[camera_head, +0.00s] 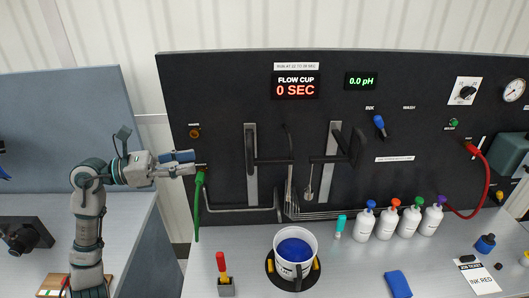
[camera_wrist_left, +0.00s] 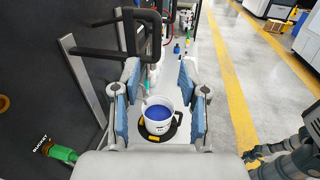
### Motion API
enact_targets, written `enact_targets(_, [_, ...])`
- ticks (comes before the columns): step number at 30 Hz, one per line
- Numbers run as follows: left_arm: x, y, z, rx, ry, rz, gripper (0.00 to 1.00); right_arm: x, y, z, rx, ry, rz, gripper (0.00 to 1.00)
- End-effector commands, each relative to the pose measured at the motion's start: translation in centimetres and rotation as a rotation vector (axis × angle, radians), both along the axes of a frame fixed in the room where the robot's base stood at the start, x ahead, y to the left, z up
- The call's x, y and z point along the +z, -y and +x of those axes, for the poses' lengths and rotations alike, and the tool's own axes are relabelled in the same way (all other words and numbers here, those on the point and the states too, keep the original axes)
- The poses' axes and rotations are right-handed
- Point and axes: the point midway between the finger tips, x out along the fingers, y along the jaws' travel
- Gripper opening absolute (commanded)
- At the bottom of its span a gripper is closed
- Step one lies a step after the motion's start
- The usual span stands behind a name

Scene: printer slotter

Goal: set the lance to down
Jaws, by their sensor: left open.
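Two grey vertical rails stand on the dark panel, a left rail (camera_head: 251,190) and a right rail (camera_head: 336,133). Black arms and handles are on them; one black handle (camera_wrist_left: 143,30) also shows in the left wrist view. A thin metal rod (camera_head: 290,195) and a shorter one (camera_head: 308,186) hang below the arms, above the bench. No readable label tells which part is the lance. My left gripper (camera_head: 193,163) is open and empty, left of the left rail and apart from it. In the left wrist view its fingers (camera_wrist_left: 157,75) are spread. My right gripper is not seen.
A white bucket of blue ink (camera_head: 306,243) stands below the rails. A green hose (camera_head: 198,205) hangs close to my left gripper. Several bottles (camera_head: 388,222), a red-handled tool (camera_head: 222,272) and a blue cloth (camera_head: 398,284) are on the bench. Bare bench lies between bucket and cloth.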

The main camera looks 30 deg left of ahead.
Motion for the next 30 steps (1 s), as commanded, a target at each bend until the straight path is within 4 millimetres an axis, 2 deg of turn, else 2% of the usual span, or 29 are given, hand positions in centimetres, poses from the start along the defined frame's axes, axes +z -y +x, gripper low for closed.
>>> enact_targets(7, [0.4,3.9,3.6,-0.004,-0.002,-0.004,0.43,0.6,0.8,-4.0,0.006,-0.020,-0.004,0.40])
enact_targets(18, [0.5,10.5,9.2,-0.006,0.000,-0.006,0.43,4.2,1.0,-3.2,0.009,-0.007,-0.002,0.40])
enact_targets(24, [0.2,11.8,10.8,-0.003,-0.002,-0.010,0.43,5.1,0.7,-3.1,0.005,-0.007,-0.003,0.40])
enact_targets(30, [-0.1,12.0,11.2,-0.002,-0.004,-0.010,0.43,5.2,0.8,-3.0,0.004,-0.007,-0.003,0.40])
